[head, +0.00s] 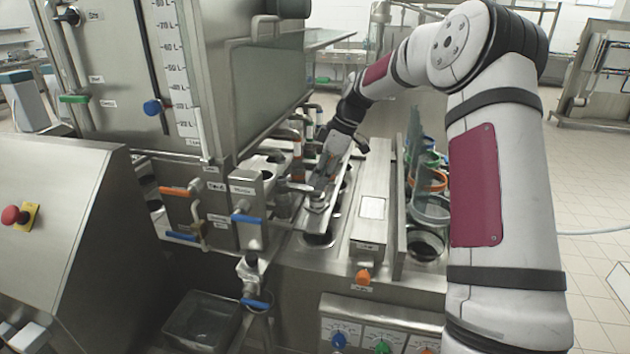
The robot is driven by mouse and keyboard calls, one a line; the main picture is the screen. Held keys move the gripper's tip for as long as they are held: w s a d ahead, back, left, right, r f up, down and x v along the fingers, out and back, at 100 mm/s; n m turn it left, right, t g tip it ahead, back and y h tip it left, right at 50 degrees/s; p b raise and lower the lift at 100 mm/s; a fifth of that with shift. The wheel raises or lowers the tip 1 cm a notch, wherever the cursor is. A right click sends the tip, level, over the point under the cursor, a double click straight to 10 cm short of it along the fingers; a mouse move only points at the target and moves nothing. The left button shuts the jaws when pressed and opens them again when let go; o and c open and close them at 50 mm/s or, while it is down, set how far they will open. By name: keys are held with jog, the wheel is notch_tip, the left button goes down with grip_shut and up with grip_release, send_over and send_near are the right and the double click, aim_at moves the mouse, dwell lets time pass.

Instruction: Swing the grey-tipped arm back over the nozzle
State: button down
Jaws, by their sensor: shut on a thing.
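My gripper (322,183) reaches down over the filling deck from the back right. Its fingers are shut on the grey-tipped arm (296,187), a short metal bar at the front of the filler. The fingers hide most of its tip. A metal nozzle fitting (317,203) shows just below the fingertips, above a round dark opening (319,239) in the deck. I cannot tell whether the arm's tip is directly over the nozzle or beside it.
A steel tank with a litre scale (187,85) stands at the left. Blue-handled valves (246,219) and an orange-handled valve (175,191) sit left of the gripper. A rack of cups (432,208) stands to the right. Coloured knobs (382,346) line the front panel.

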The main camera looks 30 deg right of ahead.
jog(key=shift+w+d+n, duration=0.2)
jog(key=shift+w+n, duration=0.05)
jog(key=shift+n, duration=0.05)
dwell(0.4)
jog(key=c, duration=1.6)
grip_release()
jog(key=v, duration=1.2)
jog(key=shift+w+d, duration=0.1)
